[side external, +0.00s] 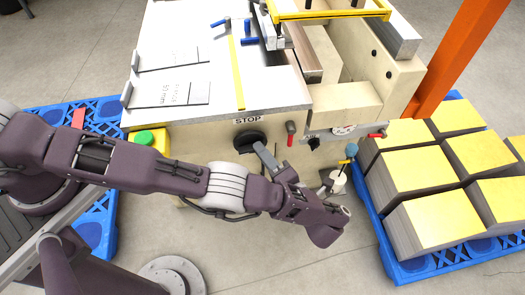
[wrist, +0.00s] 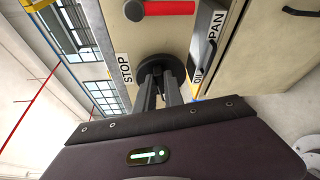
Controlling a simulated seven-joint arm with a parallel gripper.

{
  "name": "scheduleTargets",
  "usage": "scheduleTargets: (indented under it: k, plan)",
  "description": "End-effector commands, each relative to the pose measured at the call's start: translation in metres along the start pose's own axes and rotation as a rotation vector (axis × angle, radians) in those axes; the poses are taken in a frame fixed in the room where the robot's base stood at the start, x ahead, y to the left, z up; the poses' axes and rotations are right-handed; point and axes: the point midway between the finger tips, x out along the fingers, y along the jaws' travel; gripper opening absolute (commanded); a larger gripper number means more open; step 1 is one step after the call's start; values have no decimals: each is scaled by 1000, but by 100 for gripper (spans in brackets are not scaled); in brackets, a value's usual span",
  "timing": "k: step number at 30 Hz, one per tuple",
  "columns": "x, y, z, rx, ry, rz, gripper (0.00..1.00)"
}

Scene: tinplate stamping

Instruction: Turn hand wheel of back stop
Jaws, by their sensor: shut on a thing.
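The hand wheel (side external: 248,139) of the back stop is a black disc on the front of the cream machine, below the "STOP" label (side external: 247,121). In the wrist view the wheel (wrist: 152,66) is straight ahead, with the "STOP" label (wrist: 125,68) to its left. My gripper (side external: 261,150) reaches the wheel from the front. In the wrist view my gripper (wrist: 160,80) has its two grey fingers close together at the wheel's middle, shut on a part of it. The fingers hide the gripped part.
A red-handled lever (side external: 291,132), a dial (side external: 344,129) and another red handle (side external: 377,136) are right of the wheel. A green button (side external: 143,137) is left. Yellow-topped sheet stacks (side external: 437,224) stand on a blue pallet (side external: 408,268) at right.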

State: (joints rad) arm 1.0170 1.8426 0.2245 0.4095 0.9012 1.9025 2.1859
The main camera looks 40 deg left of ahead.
Motion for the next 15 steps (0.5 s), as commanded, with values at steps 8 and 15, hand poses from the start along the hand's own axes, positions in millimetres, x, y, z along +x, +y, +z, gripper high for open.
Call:
scheduleTargets:
  k: [8, 15]
  plan:
    - [0, -2, 0, 58, -1, 22, 0]
    - [0, -2, 0, 66, -1, 26, 0]
